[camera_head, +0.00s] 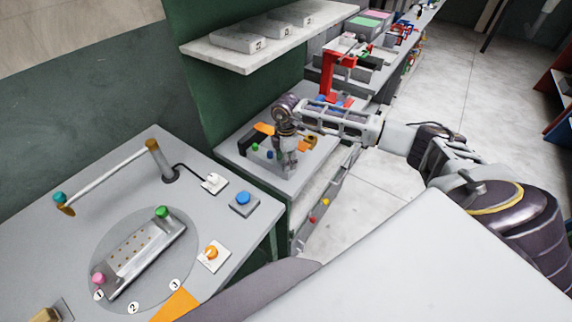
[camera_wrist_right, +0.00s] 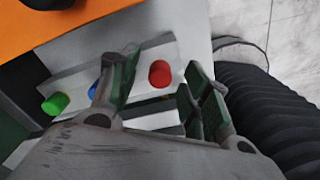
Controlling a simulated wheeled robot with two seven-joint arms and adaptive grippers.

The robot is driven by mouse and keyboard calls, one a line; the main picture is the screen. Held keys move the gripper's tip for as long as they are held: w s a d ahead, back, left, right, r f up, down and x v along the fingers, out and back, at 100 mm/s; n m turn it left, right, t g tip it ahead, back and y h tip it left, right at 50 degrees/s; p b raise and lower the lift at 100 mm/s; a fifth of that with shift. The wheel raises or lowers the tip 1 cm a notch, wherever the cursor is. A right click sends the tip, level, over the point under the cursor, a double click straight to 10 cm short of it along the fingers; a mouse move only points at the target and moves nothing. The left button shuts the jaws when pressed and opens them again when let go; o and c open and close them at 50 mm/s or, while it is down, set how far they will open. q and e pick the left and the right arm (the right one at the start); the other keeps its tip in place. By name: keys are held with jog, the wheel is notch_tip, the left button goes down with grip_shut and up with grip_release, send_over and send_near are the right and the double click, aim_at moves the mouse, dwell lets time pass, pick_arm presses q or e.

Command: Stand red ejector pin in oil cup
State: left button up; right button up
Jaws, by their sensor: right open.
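The red ejector pin (camera_wrist_right: 160,73) stands in a pale rack (camera_wrist_right: 75,75), in a row with a blue pin (camera_wrist_right: 96,88) and a green pin (camera_wrist_right: 56,103). My right gripper (camera_wrist_right: 158,82) is open over the rack, pointing down, with its fingers on either side of the red pin's head. I cannot tell whether they touch it. In the head view my right gripper (camera_head: 288,163) hides the red pin; the green pin (camera_head: 255,147) and blue pin (camera_head: 269,155) show beside it. I cannot clearly identify the oil cup. My left gripper is out of view.
An orange patch (camera_wrist_right: 75,22) lies beside the rack. The near table has a round plate with a pin fixture (camera_head: 145,258), a blue button (camera_head: 241,199) and an orange knob (camera_head: 212,253). A shelf with grey blocks (camera_head: 238,40) overhangs behind. A red press (camera_head: 335,72) stands farther back.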

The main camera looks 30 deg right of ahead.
grip_shut()
dwell(0.4)
jog(key=shift+r, duration=0.15)
notch_tip(320, 180, up, 10)
jog(key=b, duration=0.2)
dwell(0.5)
jog(key=shift+s+f, duration=0.15)
jog(key=shift+f, duration=0.05)
dwell(0.4)
